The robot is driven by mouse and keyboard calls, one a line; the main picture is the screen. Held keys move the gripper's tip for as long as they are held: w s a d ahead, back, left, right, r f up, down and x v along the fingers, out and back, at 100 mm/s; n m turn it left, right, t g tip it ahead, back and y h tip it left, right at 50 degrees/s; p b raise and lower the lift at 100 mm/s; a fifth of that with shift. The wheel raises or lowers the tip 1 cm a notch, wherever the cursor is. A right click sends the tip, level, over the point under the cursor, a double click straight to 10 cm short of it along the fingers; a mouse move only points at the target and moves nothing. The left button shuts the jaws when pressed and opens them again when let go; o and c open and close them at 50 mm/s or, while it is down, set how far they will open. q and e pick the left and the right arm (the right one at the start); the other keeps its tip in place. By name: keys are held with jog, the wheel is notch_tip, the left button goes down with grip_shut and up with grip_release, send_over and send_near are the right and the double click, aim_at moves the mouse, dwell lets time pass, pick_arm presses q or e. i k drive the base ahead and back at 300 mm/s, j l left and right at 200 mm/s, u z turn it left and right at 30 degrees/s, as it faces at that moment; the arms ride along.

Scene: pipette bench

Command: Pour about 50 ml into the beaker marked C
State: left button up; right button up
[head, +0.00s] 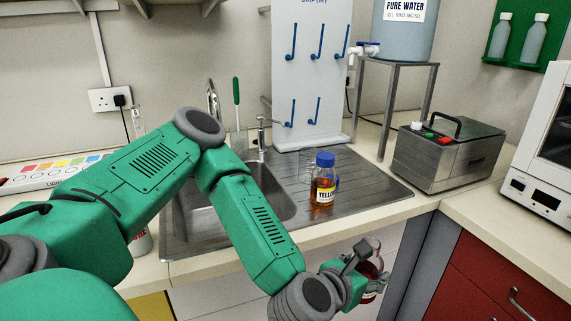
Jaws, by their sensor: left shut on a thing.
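My left gripper (362,272) is at the lower right of centre, in front of the counter's front edge. It is shut on a clear glass vessel (372,262) that holds dark red liquid. The gripper and wrist hide part of the vessel, and I cannot read any mark on it. No beaker with a readable C shows. A bottle with a blue cap and a label reading "YELLO…" (323,182) stands upright on the steel drainboard, with orange-red liquid inside. Clear glass shows behind it, its shape and marking unclear. My right gripper is not in view.
The sink (240,205) lies behind my left arm. A drip-dry board (310,80) with blue hooks stands behind the drainboard. A pure water tank (404,35) sits on a metal stand. A steel water bath (447,155) stands to the right. The drainboard's right part is clear.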

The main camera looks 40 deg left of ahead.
aim_at(307, 162)
jog(key=k+u, duration=0.25)
jog(key=k+j+u, duration=0.25)
jog(key=k, duration=0.15)
jog(key=i+l+u, duration=0.15)
jog(key=l+u, duration=0.2)
jog(key=i+l+u, duration=0.15)
jog(key=l+u, duration=0.2)
